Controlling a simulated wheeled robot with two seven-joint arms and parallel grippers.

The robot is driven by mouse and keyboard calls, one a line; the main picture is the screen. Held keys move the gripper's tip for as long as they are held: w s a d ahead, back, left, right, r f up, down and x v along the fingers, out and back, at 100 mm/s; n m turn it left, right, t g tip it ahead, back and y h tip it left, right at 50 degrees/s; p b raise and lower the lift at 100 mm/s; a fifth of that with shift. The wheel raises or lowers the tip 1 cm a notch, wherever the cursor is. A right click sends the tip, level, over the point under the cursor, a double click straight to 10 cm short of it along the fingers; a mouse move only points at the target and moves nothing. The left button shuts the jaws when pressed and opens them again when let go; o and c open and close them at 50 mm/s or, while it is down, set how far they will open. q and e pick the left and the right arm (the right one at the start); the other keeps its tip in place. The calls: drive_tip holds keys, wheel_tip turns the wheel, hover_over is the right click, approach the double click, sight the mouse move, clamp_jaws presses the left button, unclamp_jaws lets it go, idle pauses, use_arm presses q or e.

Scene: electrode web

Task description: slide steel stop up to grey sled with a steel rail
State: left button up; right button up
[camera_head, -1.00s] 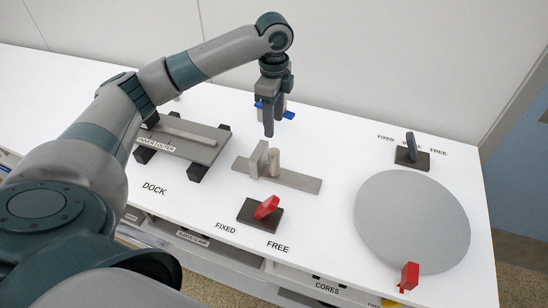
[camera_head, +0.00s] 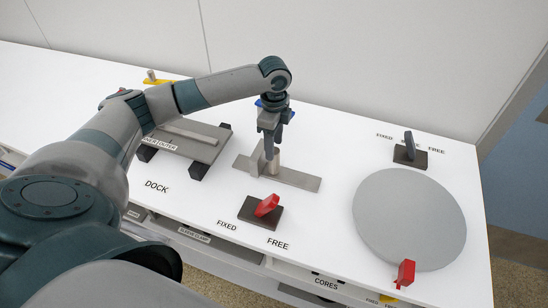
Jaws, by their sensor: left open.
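The grey sled (camera_head: 207,150) is a flat plate with a raised steel rail (camera_head: 190,131) along it, standing on black feet at the left, by the DOCK label. The steel stop (camera_head: 298,179) is a flat steel bar with an upright plate and a short round post (camera_head: 273,165), right of the sled with a gap between them. My left gripper (camera_head: 272,150) points down, open, at the top of the post; its fingers hide the post's upper part and some of the upright plate. I cannot tell whether they touch it. My right gripper is not in view.
A red lever on a dark base (camera_head: 248,217) stands in front of the stop. A large grey disc (camera_head: 410,220) lies at the right, with a red piece (camera_head: 405,272) at its front edge. A dark lever (camera_head: 409,145) stands behind it. A yellow piece (camera_head: 157,82) sits behind my arm.

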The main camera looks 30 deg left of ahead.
use_arm(q)
wheel_tip(320, 180, down, 8)
drive_tip(key=shift+r+p, duration=0.15)
drive_tip(key=shift+p, duration=0.55)
clamp_jaws()
drive_tip(key=s+a, duration=0.1)
drive_tip(key=a, duration=0.3)
drive_tip(key=s+a+p, duration=0.1)
drive_tip(key=a, duration=0.3)
drive_tip(key=s+a+p, duration=0.1)
drive_tip(key=a, duration=0.2)
drive_tip(key=shift+a, duration=0.4)
drive_tip(key=shift+w+a+r, duration=0.1)
drive_tip(key=shift+a, duration=0.05)
